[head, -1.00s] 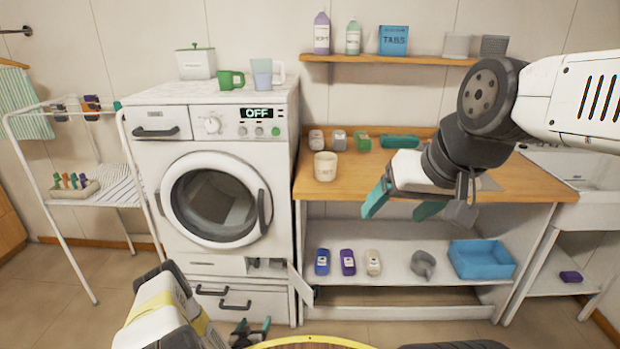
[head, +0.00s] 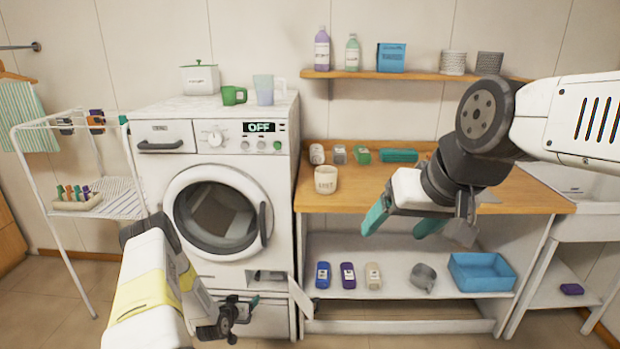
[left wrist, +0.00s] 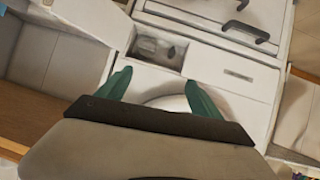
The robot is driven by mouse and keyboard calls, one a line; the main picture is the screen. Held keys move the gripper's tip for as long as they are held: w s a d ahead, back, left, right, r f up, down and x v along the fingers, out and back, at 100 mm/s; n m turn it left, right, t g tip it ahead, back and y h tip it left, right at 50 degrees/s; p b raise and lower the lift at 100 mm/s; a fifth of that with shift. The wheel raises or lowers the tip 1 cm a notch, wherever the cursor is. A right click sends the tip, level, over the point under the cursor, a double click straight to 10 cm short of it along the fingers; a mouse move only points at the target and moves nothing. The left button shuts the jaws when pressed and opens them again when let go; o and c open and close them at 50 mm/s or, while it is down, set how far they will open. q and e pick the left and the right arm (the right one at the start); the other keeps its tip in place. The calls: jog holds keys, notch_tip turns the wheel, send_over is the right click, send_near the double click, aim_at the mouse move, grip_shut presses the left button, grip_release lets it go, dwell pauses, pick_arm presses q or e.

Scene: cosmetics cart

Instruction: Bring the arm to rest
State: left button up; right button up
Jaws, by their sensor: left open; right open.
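My left gripper (head: 246,308) is low in front of the washing machine (head: 212,165), near its lower right part. In the left wrist view its green fingers (left wrist: 157,92) are spread apart with nothing between them. A small open compartment (left wrist: 160,47) of the machine shows just beyond the fingers. My right gripper (head: 402,228) hangs in front of the wooden counter (head: 512,192), its green fingers apart and empty.
The small door (head: 301,297) at the machine's lower right stands open. A cream cup (head: 325,179) and several small boxes stand on the counter. The lower shelf holds bottles, a grey mug (head: 423,277) and a blue bin (head: 481,272). A drying rack (head: 75,178) stands left.

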pick_arm(q)
jog(key=w+r+m+g+y, duration=0.1)
jog(key=w+r+g, duration=0.15)
jog(key=r, duration=2.95)
jog(key=s+d+r+g, duration=0.1)
jog(key=s+d+r, duration=0.2)
jog(key=s+r, duration=0.75)
jog(key=s+d+r+g, duration=0.1)
jog(key=s+d+r, duration=0.2)
jog(key=s+r, duration=0.75)
jog(key=s+d+r, duration=0.2)
jog(key=s, duration=0.6)
jog(key=s+d+r+n+g+h, duration=0.1)
jog(key=s+d+r, duration=0.1)
jog(key=s, duration=0.7)
jog(key=shift+r, duration=0.1)
